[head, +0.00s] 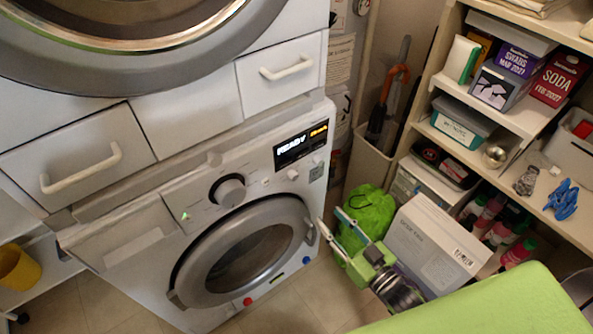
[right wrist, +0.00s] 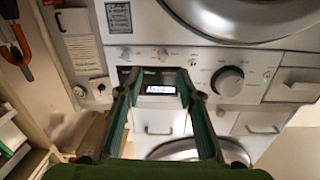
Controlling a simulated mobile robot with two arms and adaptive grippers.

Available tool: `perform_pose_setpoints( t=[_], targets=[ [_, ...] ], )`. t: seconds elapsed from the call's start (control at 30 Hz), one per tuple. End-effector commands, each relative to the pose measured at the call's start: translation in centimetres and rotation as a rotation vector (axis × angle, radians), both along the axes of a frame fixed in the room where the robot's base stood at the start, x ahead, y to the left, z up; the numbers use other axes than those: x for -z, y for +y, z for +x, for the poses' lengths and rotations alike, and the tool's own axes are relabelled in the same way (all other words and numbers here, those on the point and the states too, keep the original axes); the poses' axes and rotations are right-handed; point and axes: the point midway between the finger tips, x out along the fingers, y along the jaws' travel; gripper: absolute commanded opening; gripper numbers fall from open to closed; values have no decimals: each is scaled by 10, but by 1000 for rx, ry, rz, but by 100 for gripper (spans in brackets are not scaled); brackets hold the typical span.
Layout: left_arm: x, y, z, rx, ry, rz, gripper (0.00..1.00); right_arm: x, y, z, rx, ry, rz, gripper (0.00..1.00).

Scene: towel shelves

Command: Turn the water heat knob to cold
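The washing machine's control panel (head: 245,180) has a large round dial (head: 228,191), a lit display (head: 301,146) reading READY, and small knobs (head: 292,174) below the display. I cannot read which control is the water heat knob. My right gripper (head: 329,217) is open and empty, in front of the machine, right of its door and below the panel. In the right wrist view, which is upside down, its spread fingers (right wrist: 160,75) frame the display (right wrist: 160,89), with the large dial (right wrist: 228,81) to the right and small knobs (right wrist: 162,53) near the fingertips. My left gripper is not in view.
The round washer door (head: 245,255) is shut. Drawers (head: 288,70) and another machine sit above the panel. A green bag (head: 368,212), a white box (head: 438,240) and loaded shelves (head: 485,95) stand close on the right. Floor (head: 285,305) shows in front.

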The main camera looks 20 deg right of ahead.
Motion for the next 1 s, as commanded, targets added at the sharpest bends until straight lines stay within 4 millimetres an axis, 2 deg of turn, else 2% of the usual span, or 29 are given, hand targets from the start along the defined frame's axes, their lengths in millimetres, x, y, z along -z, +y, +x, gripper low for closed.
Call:
perform_pose_setpoints(
  t=[0.03, 0.1, 0.27, 0.7, 0.8, 1.0],
  targets=[
    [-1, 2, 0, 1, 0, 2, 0, -9, 2, 1, -8, -16, 6, 34],
    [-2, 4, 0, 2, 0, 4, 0, -15, 4, 4, -12, -28, 11, 34],
    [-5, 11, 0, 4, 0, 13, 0, -16, 10, 25, -12, -32, 11, 34],
    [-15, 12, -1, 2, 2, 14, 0, -15, 38, 110, -11, -28, 10, 34],
    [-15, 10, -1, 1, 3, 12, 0, -14, 42, 121, -10, -27, 10, 34],
    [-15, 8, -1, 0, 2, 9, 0, -13, 45, 132, -10, -25, 9, 34]
  ],
)
